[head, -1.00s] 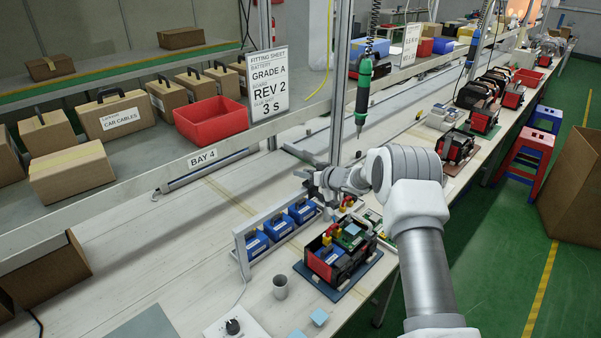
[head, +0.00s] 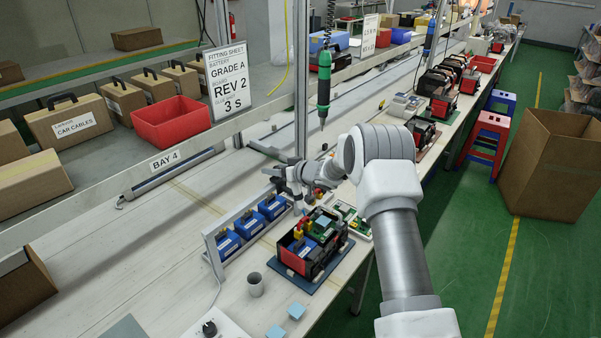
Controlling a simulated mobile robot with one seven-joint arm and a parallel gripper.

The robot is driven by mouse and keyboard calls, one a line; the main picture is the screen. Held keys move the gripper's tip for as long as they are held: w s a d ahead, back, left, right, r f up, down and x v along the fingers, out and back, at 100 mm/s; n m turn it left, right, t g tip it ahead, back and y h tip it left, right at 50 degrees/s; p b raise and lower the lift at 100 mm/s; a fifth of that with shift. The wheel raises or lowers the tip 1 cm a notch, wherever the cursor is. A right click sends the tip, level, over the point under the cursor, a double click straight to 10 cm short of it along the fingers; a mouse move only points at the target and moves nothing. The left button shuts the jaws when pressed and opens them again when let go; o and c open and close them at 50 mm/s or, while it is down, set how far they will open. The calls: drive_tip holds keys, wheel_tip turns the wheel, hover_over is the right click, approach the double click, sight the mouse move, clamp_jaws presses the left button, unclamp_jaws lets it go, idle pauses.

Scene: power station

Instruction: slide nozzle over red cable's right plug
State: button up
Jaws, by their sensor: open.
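My gripper (head: 287,182) is at the end of the arm, low over the bench, behind the red and black battery box (head: 312,262). It is small and partly hidden by its own wrist; it looks open, with nothing clear between the jaws. The box sits on a dark blue mat (head: 289,285). Red and yellow parts (head: 299,226) stand at its top left, beside a green board (head: 323,222). These may be the red cable's plug ends, but I cannot tell which is the right one. I cannot make out a nozzle.
A white rack (head: 212,255) with blue packs (head: 228,243) stands left of the box. A grey cup (head: 255,284) stands in front. A green and black driver (head: 323,84) hangs above the bench.

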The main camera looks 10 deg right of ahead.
drive_tip(key=v, duration=1.4)
drive_tip(key=shift+s+d+r+b, duration=0.2)
drive_tip(key=shift+s+d+b, duration=0.05)
drive_tip(key=shift+b, duration=0.1)
drive_tip(key=shift+r, duration=0.1)
drive_tip(key=s+d+r+m+t+h, duration=0.1)
drive_tip(key=s+d+r+h, duration=0.15)
drive_tip(key=r, duration=0.35)
drive_tip(key=s+d+r+m+h, duration=0.1)
drive_tip(key=d+r+h, duration=0.25)
drive_tip(key=r, duration=0.25)
drive_tip(key=s+d+r+m+h, duration=0.2)
drive_tip(key=s+r+h, duration=0.25)
drive_tip(key=s, duration=0.45)
drive_tip(key=s+a+g+y, duration=0.1)
drive_tip(key=s+a+g, duration=0.1)
drive_tip(key=s, duration=1.2)
drive_tip(key=s+a+f+m+g+y, duration=0.1)
drive_tip(key=s+g, duration=0.3)
drive_tip(key=s, duration=1.1)
drive_tip(key=shift+a+f, duration=0.25)
drive_tip(key=shift+a, duration=0.6)
